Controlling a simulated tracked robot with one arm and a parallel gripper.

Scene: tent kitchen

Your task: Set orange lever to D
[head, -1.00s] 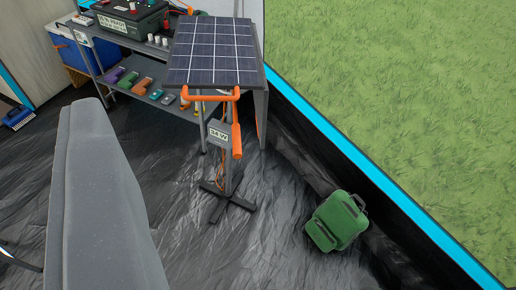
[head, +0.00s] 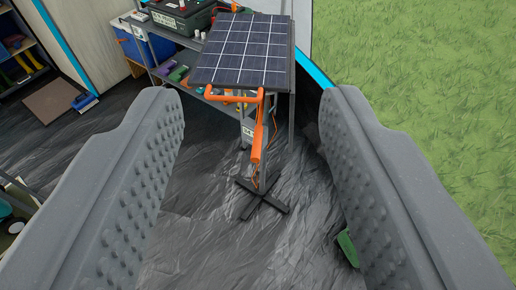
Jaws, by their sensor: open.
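A solar panel (head: 243,50) stands tilted on a post with a black cross-shaped foot (head: 262,200). Below the panel are an orange handlebar (head: 228,97) and an upright orange lever (head: 257,145) hanging along the post. Which of these is the task's lever I cannot tell, and no letter D can be read. A grey box on the post is mostly hidden behind the orange parts. My gripper (head: 253,104) is open and empty. Its two grey studded fingers frame the stand left and right, and the stand appears beyond them.
A metal shelf (head: 160,72) with a dark battery box (head: 183,14) stands behind the panel. A blue cooler (head: 152,45) is at its left. A green bag (head: 347,247) is mostly hidden by my right finger. Dark floor lies clear before the stand.

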